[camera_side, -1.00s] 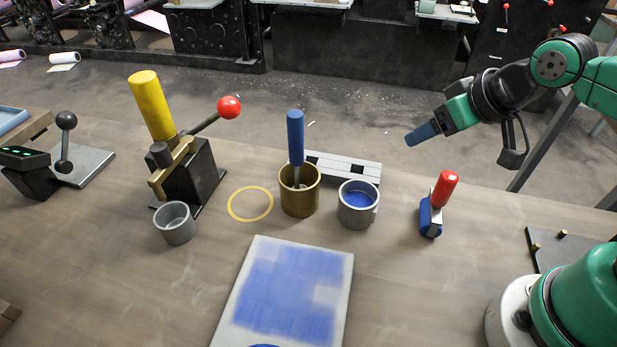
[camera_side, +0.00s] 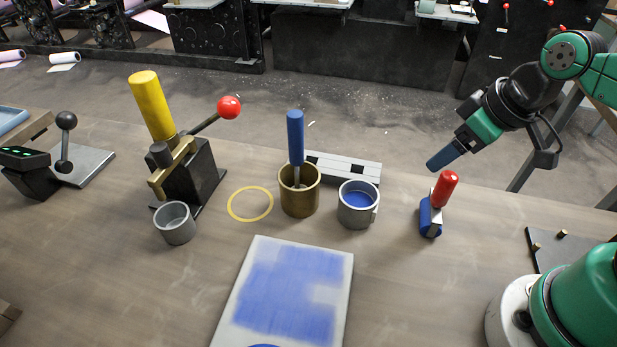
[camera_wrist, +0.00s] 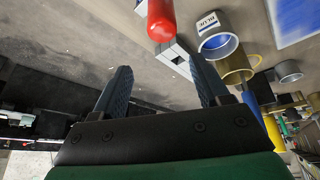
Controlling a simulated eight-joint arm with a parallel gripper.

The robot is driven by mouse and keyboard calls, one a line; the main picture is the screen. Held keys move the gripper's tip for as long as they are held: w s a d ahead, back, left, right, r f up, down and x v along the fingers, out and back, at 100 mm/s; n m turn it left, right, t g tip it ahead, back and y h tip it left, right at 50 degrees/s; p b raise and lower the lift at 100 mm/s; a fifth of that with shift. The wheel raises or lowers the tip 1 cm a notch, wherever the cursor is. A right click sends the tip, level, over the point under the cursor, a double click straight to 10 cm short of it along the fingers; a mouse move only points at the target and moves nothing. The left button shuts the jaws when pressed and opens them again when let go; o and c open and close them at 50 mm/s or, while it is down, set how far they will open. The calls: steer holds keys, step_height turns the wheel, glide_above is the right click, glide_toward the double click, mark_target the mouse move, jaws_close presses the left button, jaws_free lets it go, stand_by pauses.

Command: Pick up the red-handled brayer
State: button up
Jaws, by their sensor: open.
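The red-handled brayer (camera_side: 437,203) stands on the wooden table with its red handle up and its blue roller below. Its red handle (camera_wrist: 161,18) also shows at the top of the wrist view, beyond my fingertips. My gripper (camera_side: 434,163) is in the air just above and slightly left of the handle in the side view. In the wrist view my gripper (camera_wrist: 162,78) has its two dark blue fingers spread apart with nothing between them. The handle appears apart from the fingers.
A grey cup of blue ink (camera_side: 373,214) stands left of the brayer, then a brass pot (camera_side: 299,203) holding a blue-handled tool (camera_side: 295,137). A grey bar (camera_side: 345,167) lies behind them. A blue-inked slab (camera_side: 344,290) lies in front. A black pegged plate (camera_side: 560,252) is at right.

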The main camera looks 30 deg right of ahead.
mark_target(451, 175)
steer(key=shift+s+d+f+n+g+y, duration=0.1)
steer(key=shift+s+f+n+g+y, duration=0.05)
steer(key=shift+s+n+g, duration=0.3)
steer(key=shift+s+f+n+g+y, duration=0.15)
steer(key=shift+s+n+g, duration=0.1)
steer(key=shift+s+n, duration=0.3)
steer(key=shift+s+f, duration=0.1)
steer(key=shift+x, duration=2.7)
steer(key=shift+s, duration=0.1)
jaws_close()
